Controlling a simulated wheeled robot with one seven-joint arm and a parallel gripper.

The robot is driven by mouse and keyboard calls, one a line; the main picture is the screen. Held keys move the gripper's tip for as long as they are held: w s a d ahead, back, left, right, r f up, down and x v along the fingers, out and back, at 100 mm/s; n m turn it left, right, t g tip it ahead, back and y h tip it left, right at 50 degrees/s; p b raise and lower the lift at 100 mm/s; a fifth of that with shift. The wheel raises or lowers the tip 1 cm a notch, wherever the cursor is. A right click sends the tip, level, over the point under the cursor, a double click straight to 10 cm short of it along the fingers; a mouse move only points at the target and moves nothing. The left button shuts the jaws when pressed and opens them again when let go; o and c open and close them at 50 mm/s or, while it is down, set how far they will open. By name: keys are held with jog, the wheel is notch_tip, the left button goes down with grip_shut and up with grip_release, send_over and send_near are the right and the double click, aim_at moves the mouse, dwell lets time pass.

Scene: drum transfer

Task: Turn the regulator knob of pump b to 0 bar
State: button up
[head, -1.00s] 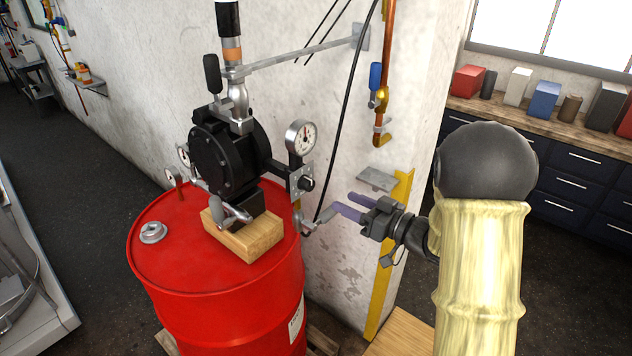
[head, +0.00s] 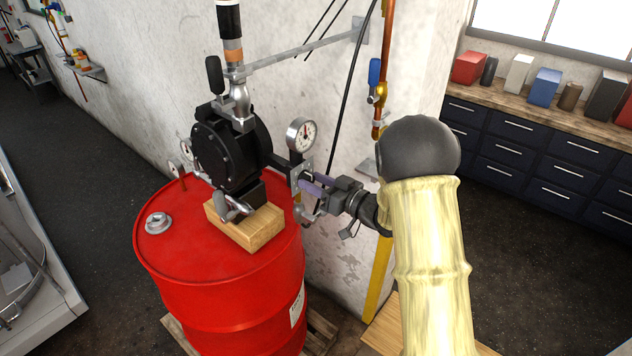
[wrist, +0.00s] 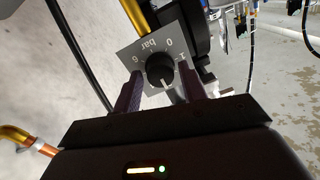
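In the wrist view the black regulator knob (wrist: 159,72) stands in front of a grey scale plate (wrist: 150,47) marked 0, bar and 6, which appears upside down. A pale mark shows at the knob's lower edge, away from the 0; its exact reading is unclear. My gripper (wrist: 160,75) is open, with one finger on each side of the knob and small gaps showing. In the head view the fingertips of my gripper (head: 306,181) reach the plate below the round gauge (head: 302,135) and hide the knob. The black pump (head: 228,150) stands left of it.
The pump stands on a wooden block (head: 262,232) on the red drum (head: 220,290). A copper pipe with a blue-handled valve (head: 376,80) runs down the wall behind my gripper.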

jog(key=c, duration=0.7)
jog(key=shift+o, duration=0.2)
jog(key=shift+f+n+b, duration=0.15)
jog(key=shift+n+b, duration=0.35)
jog(key=shift+b, duration=0.5)
jog(key=shift+s+a+n+h+b, duration=0.1)
jog(key=shift+n+h+b, duration=0.15)
jog(key=shift+n+b, duration=7.25)
jog(key=shift+n+h+b, duration=0.25)
jog(key=shift+n+b, duration=4.95)
jog(key=shift+b, duration=4.6)
